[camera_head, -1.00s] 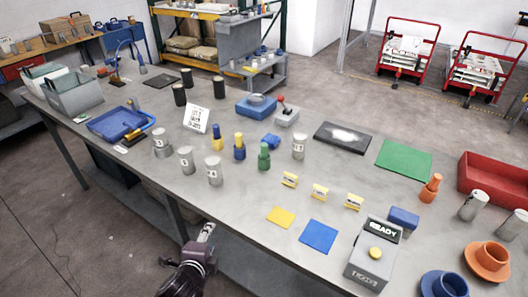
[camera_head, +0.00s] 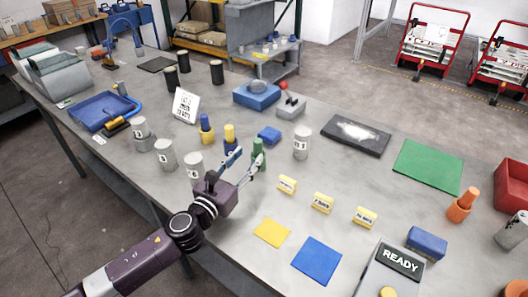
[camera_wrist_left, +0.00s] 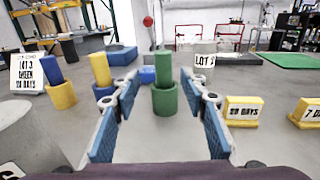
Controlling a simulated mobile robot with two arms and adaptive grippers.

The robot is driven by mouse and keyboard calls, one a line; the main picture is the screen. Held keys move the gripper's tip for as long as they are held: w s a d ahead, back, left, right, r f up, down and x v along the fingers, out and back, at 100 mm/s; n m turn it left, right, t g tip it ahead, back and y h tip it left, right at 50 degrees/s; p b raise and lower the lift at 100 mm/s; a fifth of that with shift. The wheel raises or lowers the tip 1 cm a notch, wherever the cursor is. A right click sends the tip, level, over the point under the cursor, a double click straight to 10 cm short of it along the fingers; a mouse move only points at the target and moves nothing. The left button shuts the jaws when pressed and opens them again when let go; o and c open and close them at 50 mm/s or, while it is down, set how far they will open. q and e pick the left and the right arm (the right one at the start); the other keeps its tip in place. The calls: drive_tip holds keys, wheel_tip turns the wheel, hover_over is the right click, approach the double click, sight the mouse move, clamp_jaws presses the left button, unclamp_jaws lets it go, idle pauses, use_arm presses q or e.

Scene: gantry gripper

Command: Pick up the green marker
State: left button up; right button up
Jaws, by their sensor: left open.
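The green marker (camera_head: 258,148) stands upright in a green holder (camera_head: 258,164) on the grey table. In the left wrist view the green marker (camera_wrist_left: 163,66) rises from its round holder (camera_wrist_left: 165,99), centred between and just beyond my fingertips. My left gripper (camera_head: 246,163) is open and empty, its two blue-padded fingers pointing at the marker from the near left. In the left wrist view the fingers of my left gripper (camera_wrist_left: 160,85) spread on either side of the holder. I cannot tell whether a finger touches it. My right gripper is not in view.
Yellow (camera_head: 229,133) and blue (camera_head: 205,122) markers in holders stand left of the green one. Grey cylinders (camera_head: 193,168) stand near the wrist; another cylinder (camera_head: 302,142) stands right. Small yellow label blocks (camera_head: 287,184) lie to the front right. A blue block (camera_head: 269,135) sits behind.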

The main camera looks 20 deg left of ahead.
sight(256, 148)
use_arm(q)
drive_tip(key=shift+w+d+r, duration=0.1)
drive_tip(key=shift+w+r, duration=0.15)
drive_tip(key=shift+w, duration=0.15)
drive_tip(key=shift+w+d+r+p, duration=0.2)
drive_tip(key=shift+w+p, duration=0.15)
drive_tip(key=shift+w, duration=0.15)
drive_tip(key=shift+w+d+r+p, duration=0.2)
drive_tip(key=shift+w+p, duration=0.1)
drive_tip(key=shift+w, duration=0.2)
drive_tip(key=w, duration=0.2)
drive_tip(key=shift+w+d+f, duration=0.3)
drive_tip(key=shift+w+d, duration=0.1)
drive_tip(key=shift+w, duration=0.2)
drive_tip(key=c, duration=0.7)
clamp_jaws()
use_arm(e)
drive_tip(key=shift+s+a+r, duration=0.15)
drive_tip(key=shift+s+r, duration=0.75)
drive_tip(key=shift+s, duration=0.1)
